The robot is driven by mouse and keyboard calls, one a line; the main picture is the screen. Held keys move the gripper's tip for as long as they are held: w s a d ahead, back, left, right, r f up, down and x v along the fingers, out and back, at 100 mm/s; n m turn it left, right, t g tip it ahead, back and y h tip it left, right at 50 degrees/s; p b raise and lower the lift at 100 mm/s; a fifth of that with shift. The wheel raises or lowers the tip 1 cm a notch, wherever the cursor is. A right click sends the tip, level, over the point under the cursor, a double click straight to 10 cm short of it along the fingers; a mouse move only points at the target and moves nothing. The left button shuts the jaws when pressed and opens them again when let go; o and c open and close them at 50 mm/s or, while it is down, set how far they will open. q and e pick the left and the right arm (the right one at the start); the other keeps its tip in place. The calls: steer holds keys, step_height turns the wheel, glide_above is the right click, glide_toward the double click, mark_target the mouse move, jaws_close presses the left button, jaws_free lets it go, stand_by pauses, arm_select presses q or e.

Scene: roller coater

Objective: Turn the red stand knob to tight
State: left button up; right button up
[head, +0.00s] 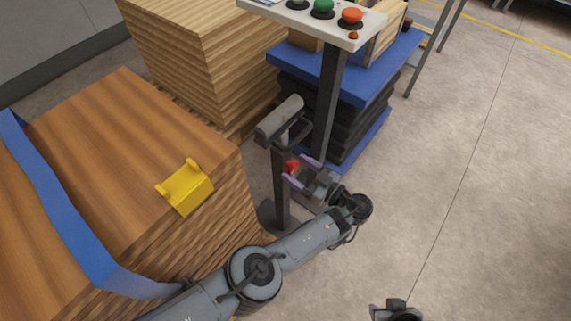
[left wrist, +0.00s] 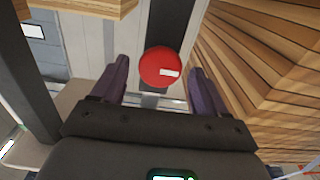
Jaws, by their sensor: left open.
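The red stand knob (head: 292,166) sits on the side of a dark upright post (head: 281,190) with a grey roller head on top. In the left wrist view the round red knob (left wrist: 157,64) shows face-on, with a white mark right of its centre pointing right. My left gripper (head: 303,172) is open right at the knob. Its purple fingers stand on either side of the knob in the left wrist view (left wrist: 159,86), with a gap on each side. My right gripper (head: 388,312) is only partly in view at the bottom edge, and its jaws are unclear.
A control panel (head: 340,30) on a post stands just behind. A blue-topped stack (head: 365,85) is beyond it. Wooden board stacks (head: 190,50) and a strapped stack with a yellow bracket (head: 186,188) are at left. The floor (head: 470,200) at right is clear.

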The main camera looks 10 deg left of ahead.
arm_select(q)
steer(key=shift+w+a, duration=0.25)
steer(key=shift+a, duration=0.15)
steer(key=shift+s+d, duration=0.15)
steer(key=shift+d, duration=0.1)
steer(key=shift+c, duration=0.3)
steer(key=c, duration=1)
steer(key=shift+o, duration=0.2)
arm_select(e)
steer(key=shift+w, duration=0.1)
